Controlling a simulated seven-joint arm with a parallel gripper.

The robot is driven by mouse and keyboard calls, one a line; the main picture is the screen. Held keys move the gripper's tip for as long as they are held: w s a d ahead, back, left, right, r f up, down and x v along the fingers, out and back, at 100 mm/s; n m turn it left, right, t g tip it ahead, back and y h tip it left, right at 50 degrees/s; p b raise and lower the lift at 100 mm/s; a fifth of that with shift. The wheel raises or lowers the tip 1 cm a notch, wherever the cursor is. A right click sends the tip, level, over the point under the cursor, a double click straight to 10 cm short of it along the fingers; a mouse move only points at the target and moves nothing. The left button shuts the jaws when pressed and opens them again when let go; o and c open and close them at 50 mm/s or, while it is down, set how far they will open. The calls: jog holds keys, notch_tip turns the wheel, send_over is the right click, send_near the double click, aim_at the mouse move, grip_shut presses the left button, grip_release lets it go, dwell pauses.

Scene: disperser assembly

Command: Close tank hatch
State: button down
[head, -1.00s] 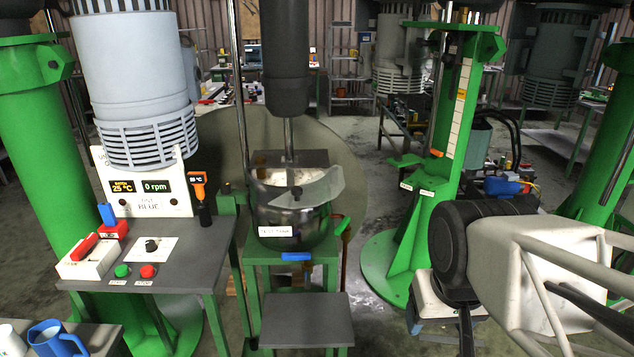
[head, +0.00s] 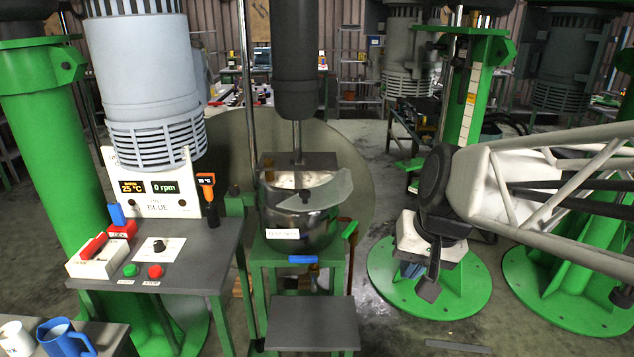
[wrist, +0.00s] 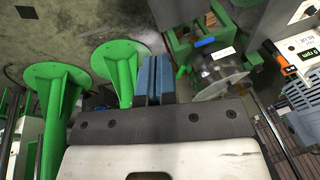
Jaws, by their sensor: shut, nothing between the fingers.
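The metal tank (head: 290,232) with a white label stands on a green stand under the mixer shaft. Its clear hatch (head: 328,190) is tilted up on the right side, so part of the tank's opening shows. A small dark knob sits near the middle of the hatch. In the wrist view the clear hatch (wrist: 222,86) is to the right of the fingers. My gripper (head: 412,269) is right of the tank, apart from it and lower than the hatch. In the wrist view its blue fingers (wrist: 153,78) are together and empty.
A control desk (head: 195,258) with buttons and a display panel stands left of the tank. A grey step (head: 312,322) is in front. A blue handle (head: 302,259) and a green-topped lever (head: 349,229) sit by the tank. A green column base (head: 385,280) stands behind my gripper.

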jog(key=w+a+m+t+y, duration=0.1)
jog(key=w+a+m+y, duration=0.1)
jog(key=w, duration=1.3)
jog(key=w+a+r+m+y, duration=0.1)
jog(key=w+a+m+y, duration=0.1)
jog(key=w, duration=1.3)
jog(key=shift+a+r+m+t+y, duration=0.35)
jog(key=shift+a+y, duration=0.35)
jog(key=shift+a, duration=0.3)
jog(key=shift+f, duration=0.2)
send_over(316, 206)
jog(key=s+d, duration=0.2)
notch_tip(316, 206, down, 7)
jog(key=shift+w+a+f, duration=0.2)
jog(key=shift+w+a, duration=0.25)
jog(key=shift+w+a+f, duration=0.15)
jog(key=shift+w+a, duration=0.3)
jog(key=shift+a, duration=0.1)
